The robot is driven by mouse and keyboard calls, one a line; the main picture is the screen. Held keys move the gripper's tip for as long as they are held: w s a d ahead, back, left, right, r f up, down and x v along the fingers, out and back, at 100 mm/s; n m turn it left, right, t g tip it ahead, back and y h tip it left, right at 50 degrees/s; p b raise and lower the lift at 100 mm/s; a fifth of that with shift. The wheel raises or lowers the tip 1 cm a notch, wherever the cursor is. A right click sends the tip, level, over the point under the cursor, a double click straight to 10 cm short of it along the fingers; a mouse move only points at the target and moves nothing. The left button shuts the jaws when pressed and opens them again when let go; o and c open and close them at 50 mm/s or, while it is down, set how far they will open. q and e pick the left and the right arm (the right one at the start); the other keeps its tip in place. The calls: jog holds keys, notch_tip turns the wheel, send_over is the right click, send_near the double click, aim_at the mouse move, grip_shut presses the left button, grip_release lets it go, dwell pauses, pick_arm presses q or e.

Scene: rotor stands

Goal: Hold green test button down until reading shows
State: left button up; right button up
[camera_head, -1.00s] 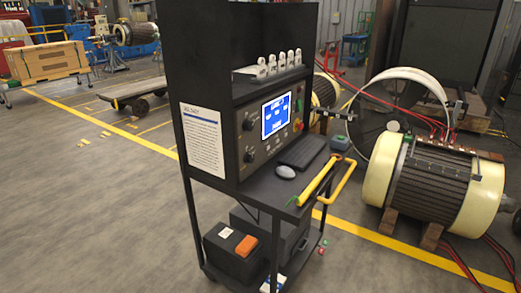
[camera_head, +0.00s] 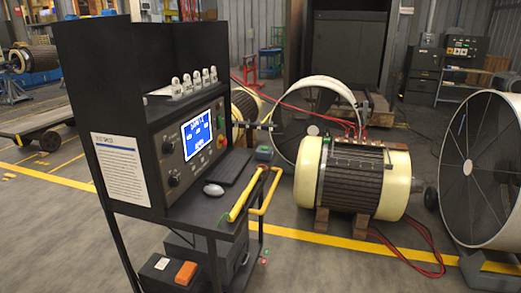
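A dark test cart (camera_head: 90,70) stands left of centre in the head view. Its sloped control panel (camera_head: 170,150) carries a lit blue screen (camera_head: 198,134) with white text too small to read. Dark knobs sit left of the screen, and small coloured buttons lie right of and below it. A small green button (camera_head: 221,121) seems to sit at the panel's right edge, beside a red one (camera_head: 222,141). Neither of my grippers is in view, and nothing touches the panel.
A cream-ended motor (camera_head: 350,180) rests on wooden blocks to the right, with red cables. A big fan (camera_head: 485,165) stands far right.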

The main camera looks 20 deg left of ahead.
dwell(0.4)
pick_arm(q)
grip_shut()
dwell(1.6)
